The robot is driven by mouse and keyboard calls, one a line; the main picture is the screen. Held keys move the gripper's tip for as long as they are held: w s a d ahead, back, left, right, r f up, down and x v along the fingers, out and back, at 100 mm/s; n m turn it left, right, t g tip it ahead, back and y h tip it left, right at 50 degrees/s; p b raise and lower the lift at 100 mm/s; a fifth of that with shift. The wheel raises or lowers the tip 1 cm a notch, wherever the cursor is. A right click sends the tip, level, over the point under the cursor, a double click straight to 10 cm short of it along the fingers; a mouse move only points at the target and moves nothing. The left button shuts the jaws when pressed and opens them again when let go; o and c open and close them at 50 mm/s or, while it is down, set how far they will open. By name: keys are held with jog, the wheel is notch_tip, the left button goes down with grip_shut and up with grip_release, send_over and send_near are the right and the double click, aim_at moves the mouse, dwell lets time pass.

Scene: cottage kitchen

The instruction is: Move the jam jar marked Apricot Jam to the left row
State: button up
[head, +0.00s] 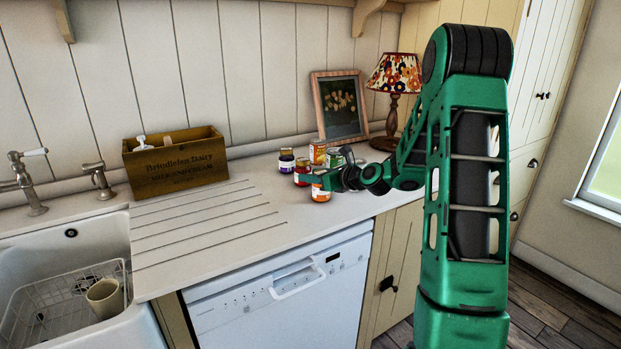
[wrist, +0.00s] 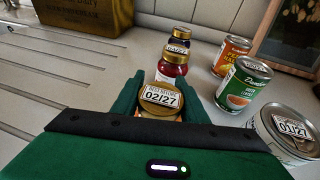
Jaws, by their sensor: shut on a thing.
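My gripper (wrist: 163,82) is shut on a jar with a gold lid (wrist: 161,97), one finger on each side. The lid is stamped 02/27. In the head view my gripper (head: 336,180) is at this jar (head: 320,191), which has orange contents; its name cannot be read. It seems to be at counter height, but I cannot tell whether it touches the counter. Beyond it, in line, stand a red jar (wrist: 174,69) and a dark purple jar (wrist: 179,40), forming the left row. The red jar (head: 301,172) and purple jar (head: 286,160) also show in the head view.
A right row of cans holds an orange can (wrist: 232,56), a green can (wrist: 243,84) and a near can marked 01/27 (wrist: 285,132). A framed picture (head: 340,104) and lamp (head: 394,80) stand behind. A wooden crate (head: 175,160) is left; the ribbed drainboard (head: 205,222) is clear.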

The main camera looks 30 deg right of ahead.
jog(key=o, duration=1.3)
jog(key=v, duration=1.2)
jog(key=s+a+n+g, duration=0.1)
jog(key=n, duration=0.1)
jog(key=s+a+f+n+g, duration=0.1)
jog(key=a+n, duration=0.1)
jog(key=s+a+f+n, duration=0.1)
jog(key=shift+a+f+n+g, duration=0.15)
jog(key=shift+f+n+g, duration=0.05)
jog(key=shift+n+g, duration=0.2)
jog(key=s+a+n+g+h, duration=0.1)
jog(key=s+n+g, duration=0.4)
jog(key=s+n, duration=0.5)
jog(key=s+a+f+n+g+h, duration=0.1)
jog(key=s+n+g, duration=0.5)
jog(key=s, duration=1.8)
jog(key=a+n+h, duration=0.1)
jog(key=n, duration=0.4)
jog(key=shift+s+a+f, duration=0.25)
jog(key=shift+a+f, duration=0.1)
jog(key=shift+g, duration=0.3)
